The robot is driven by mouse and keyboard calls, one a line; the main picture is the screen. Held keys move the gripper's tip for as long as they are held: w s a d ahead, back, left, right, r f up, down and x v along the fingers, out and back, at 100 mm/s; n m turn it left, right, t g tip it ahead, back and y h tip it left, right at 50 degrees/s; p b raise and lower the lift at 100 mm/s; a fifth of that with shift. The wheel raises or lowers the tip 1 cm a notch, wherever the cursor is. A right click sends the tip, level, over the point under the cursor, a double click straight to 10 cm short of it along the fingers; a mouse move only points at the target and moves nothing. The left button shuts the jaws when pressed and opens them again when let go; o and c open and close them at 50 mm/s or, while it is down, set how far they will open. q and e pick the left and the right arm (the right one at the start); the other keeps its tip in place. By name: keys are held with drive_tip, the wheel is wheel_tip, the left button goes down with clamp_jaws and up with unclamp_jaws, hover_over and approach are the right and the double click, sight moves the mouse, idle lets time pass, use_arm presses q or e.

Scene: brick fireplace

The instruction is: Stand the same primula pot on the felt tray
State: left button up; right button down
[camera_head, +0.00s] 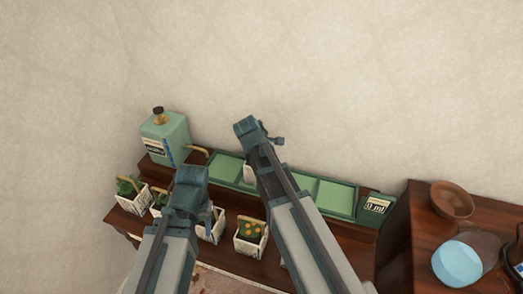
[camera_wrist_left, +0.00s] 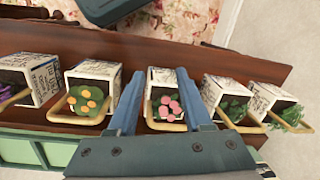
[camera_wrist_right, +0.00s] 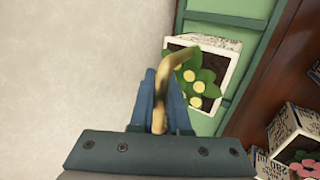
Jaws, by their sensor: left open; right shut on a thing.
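The primula pot (camera_wrist_right: 203,42), a white printed pot with pale yellow flowers and green leaves, is over or in a section of the green tray (camera_wrist_right: 228,8). My right gripper (camera_wrist_right: 161,82) is shut on its tan loop handle (camera_wrist_right: 178,62). In the head view, the tray (camera_head: 335,196) runs along the wall, and the pot (camera_head: 249,174) shows only partly behind my right arm. I cannot tell whether its base touches the tray. My left gripper (camera_wrist_left: 155,76) is open and empty above the pot with pink flowers (camera_wrist_left: 165,76).
Several handled pots stand in a row along the wooden shelf front, including an orange-flowered one (camera_head: 250,237) and a leafy one (camera_head: 131,190). A green jug (camera_head: 165,137) stands at the tray's left end, a "0 ml" display (camera_head: 375,206) at its right. A bowl (camera_head: 452,200) sits farther right.

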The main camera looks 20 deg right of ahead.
drive_tip(key=c, duration=1.3)
unclamp_jaws()
drive_tip(key=shift+f, duration=0.15)
drive_tip(key=o, duration=0.4)
drive_tip(key=shift+s+r+p, duration=0.1)
drive_tip(key=shift+r+p, duration=0.2)
drive_tip(key=shift+r, duration=0.2)
drive_tip(key=p+v, duration=1)
drive_tip(key=v, duration=0.2)
drive_tip(key=s+a+f+m+g+y, duration=0.1)
drive_tip(key=s+a+m+g, duration=0.1)
drive_tip(key=s, duration=0.4)
drive_tip(key=s+a+f+m+g+b, duration=0.1)
drive_tip(key=s+a+f+m+g, duration=0.1)
drive_tip(key=s, duration=0.4)
drive_tip(key=s+a+f+m+g+y, duration=0.1)
drive_tip(key=s+a+f+m, duration=0.1)
drive_tip(key=s+a, duration=0.3)
drive_tip(key=shift+s+a+m+g+y+b, duration=0.3)
drive_tip(key=shift+s+m+g+b, duration=0.1)
drive_tip(key=shift+s+m, duration=0.3)
